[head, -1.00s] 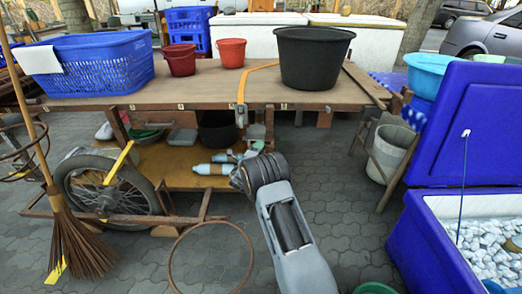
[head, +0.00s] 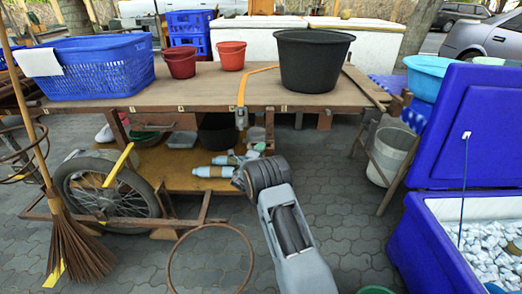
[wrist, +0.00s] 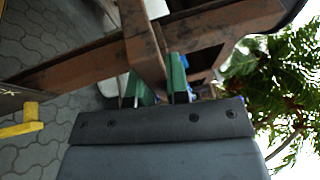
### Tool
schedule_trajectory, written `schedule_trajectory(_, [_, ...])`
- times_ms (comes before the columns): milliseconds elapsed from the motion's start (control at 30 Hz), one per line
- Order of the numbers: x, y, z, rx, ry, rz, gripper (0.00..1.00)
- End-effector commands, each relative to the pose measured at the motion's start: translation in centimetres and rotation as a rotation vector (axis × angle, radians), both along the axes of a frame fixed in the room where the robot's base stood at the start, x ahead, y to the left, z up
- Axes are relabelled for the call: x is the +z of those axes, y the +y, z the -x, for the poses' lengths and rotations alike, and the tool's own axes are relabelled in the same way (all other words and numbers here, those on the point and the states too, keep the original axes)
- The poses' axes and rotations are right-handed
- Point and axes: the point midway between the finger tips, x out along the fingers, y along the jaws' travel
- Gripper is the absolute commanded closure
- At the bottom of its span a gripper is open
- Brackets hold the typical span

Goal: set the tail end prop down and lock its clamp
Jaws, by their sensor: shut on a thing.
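In the wrist view my gripper (wrist: 158,80), with green fingertips, is shut on a brown wooden post (wrist: 144,45), which looks like the tail end prop. The post meets a wooden beam (wrist: 215,27). The prop's foot is hidden, so I cannot tell whether it touches the paving. In the head view my wrist covers the fingers and the grip. A grey metal fitting (head: 241,118), possibly the clamp, hangs at the front edge of the wooden cart top (head: 190,88) below an orange strap (head: 243,88). I cannot tell whether it is locked.
The cart carries a blue basket (head: 100,70), two red pots (head: 180,63) and a black tub (head: 312,60). A spoked wheel (head: 108,188), a broom (head: 72,235) and a metal hoop (head: 171,262) are at left. A blue cooler (head: 430,245) stands at right.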

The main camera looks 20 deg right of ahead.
Motion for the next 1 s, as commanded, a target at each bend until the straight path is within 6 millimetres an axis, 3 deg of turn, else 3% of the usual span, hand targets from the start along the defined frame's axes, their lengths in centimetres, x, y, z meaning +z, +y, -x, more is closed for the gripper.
schedule_trajectory(300, [-0.2,0.0,0.0,0.0,0.0,0.0,1.0])
schedule_trajectory(367, [-1.1,0.0,0.0,0.0,0.001,0.0,1.0])
schedule_trajectory(600, [-7.6,0.0,0.0,0.001,0.006,-0.001,1.0])
schedule_trajectory(700, [-9.4,0.0,0.0,0.001,0.002,0.001,1.0])
schedule_trajectory(1000, [-10.5,0.0,0.0,0.001,-0.001,0.0,1.0])
